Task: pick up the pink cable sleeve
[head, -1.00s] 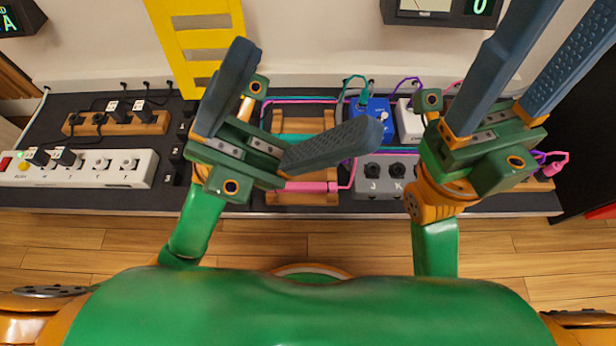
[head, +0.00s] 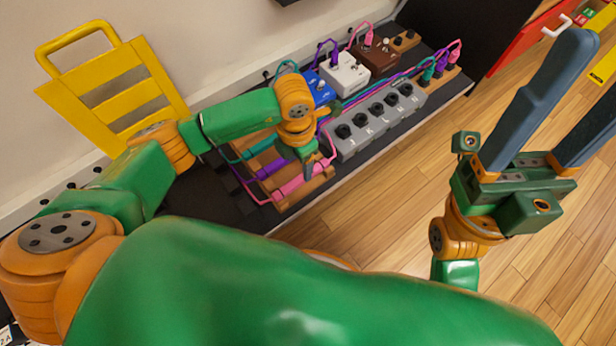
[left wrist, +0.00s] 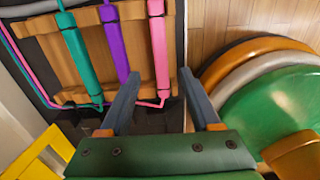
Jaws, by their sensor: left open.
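The pink cable sleeve (head: 303,182) lies at the near right end of a wooden rack (head: 318,187), beside a purple sleeve (head: 272,169) and a teal sleeve (head: 255,150). My left gripper (head: 308,172) points down over the rack at the pink sleeve, partly hidden by its own wrist. In the left wrist view the open fingers (left wrist: 160,74) straddle the line of the pink sleeve (left wrist: 158,45); nothing shows gripped, and contact cannot be told. My right gripper (head: 598,65) is open and empty, raised at the right.
A yellow rack (head: 120,85) leans at the wall. Wooden floor at the front right is clear.

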